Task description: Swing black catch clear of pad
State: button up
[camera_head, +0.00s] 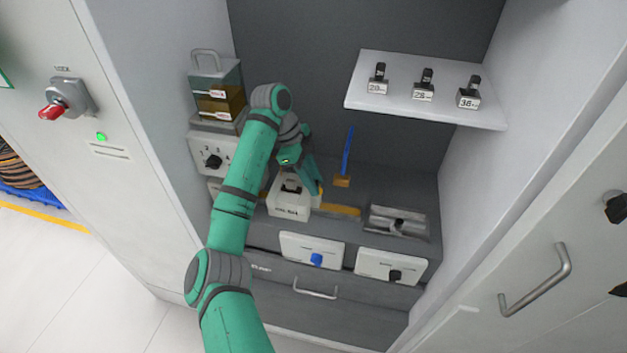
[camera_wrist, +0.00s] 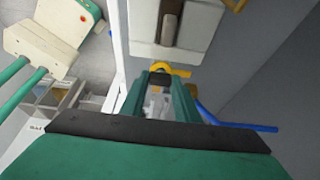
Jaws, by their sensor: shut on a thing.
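My gripper (camera_head: 318,190) reaches down into the bay, just right of a white box (camera_head: 288,208) with a black part (camera_head: 291,186) on top. In the wrist view my gripper (camera_wrist: 160,92) has its two green fingers shut on a small dark part, which looks like the black catch (camera_wrist: 160,78). The fingers hide most of it. A yellow piece (camera_wrist: 174,70) curves close beyond the fingertips. A flat yellow strip (camera_head: 340,210) lies right of the box. I cannot tell for sure which surface is the pad.
A blue rod (camera_head: 348,150) stands upright on an orange block (camera_head: 342,181) behind. A grey tray (camera_head: 397,222) lies at right. A white shelf (camera_head: 425,108) with three labelled black-topped pieces overhangs the right side. A canister (camera_head: 217,92) stands at left.

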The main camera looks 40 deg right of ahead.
dwell(0.4)
jog(key=o, duration=1)
jog(key=shift+o, duration=0.2)
jog(key=shift+r, duration=0.1)
jog(key=shift+r, duration=0.3)
notch_tip(320, 180, up, 3)
jog(key=shift+w+f, duration=0.1)
jog(key=shift+f, duration=0.1)
jog(key=s+a+r, duration=0.7)
jog(key=s+r, duration=0.2)
jog(key=s, duration=0.3)
jog(key=shift+r, duration=0.3)
